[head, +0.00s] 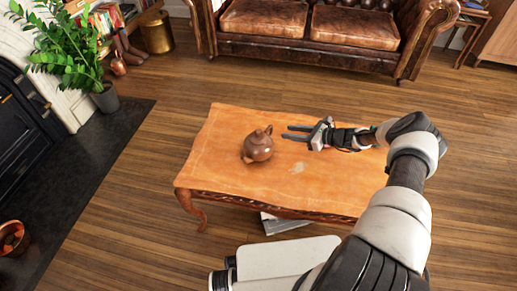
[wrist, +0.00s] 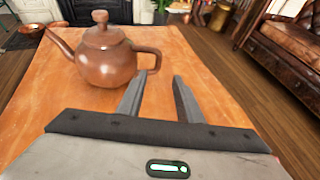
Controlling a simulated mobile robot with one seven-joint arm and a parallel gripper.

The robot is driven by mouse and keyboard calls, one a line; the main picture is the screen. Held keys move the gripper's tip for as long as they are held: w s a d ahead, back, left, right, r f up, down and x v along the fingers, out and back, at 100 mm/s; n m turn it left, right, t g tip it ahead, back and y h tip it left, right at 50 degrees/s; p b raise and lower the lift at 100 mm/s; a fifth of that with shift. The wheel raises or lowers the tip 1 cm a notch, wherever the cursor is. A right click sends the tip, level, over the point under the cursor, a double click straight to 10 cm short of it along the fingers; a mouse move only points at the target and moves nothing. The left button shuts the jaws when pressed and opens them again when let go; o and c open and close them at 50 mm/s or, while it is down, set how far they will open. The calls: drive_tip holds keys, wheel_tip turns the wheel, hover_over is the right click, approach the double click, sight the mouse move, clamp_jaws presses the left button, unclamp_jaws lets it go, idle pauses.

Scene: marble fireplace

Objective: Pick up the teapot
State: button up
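A brown, shiny teapot (head: 257,146) stands upright on the orange-brown wooden table (head: 225,171). In the wrist view the teapot (wrist: 106,58) is at upper left, its spout to the left and its looped handle to the right. My gripper (head: 285,132) is just right of the teapot in the head view, with its fingers pointing left. In the wrist view my gripper (wrist: 161,76) has its two fingers apart with nothing between them. The left fingertip appears close to the handle; I cannot tell whether it touches.
The rest of the tabletop is clear. A leather sofa (head: 310,25) stands behind the table. A potted plant (head: 104,97) and the dark hearth (head: 85,165) are at left. A light-coloured object (head: 285,223) lies under the table's front edge.

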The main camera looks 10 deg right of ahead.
drive_tip(key=x, duration=0.3)
drive_tip(key=b+x, duration=0.1)
drive_tip(key=x, duration=0.2)
drive_tip(key=shift+a+r, duration=0.1)
drive_tip(key=shift+a, duration=0.35)
clamp_jaws()
idle(0.9)
drive_tip(key=shift+w+r, duration=0.15)
drive_tip(key=shift+r, duration=0.1)
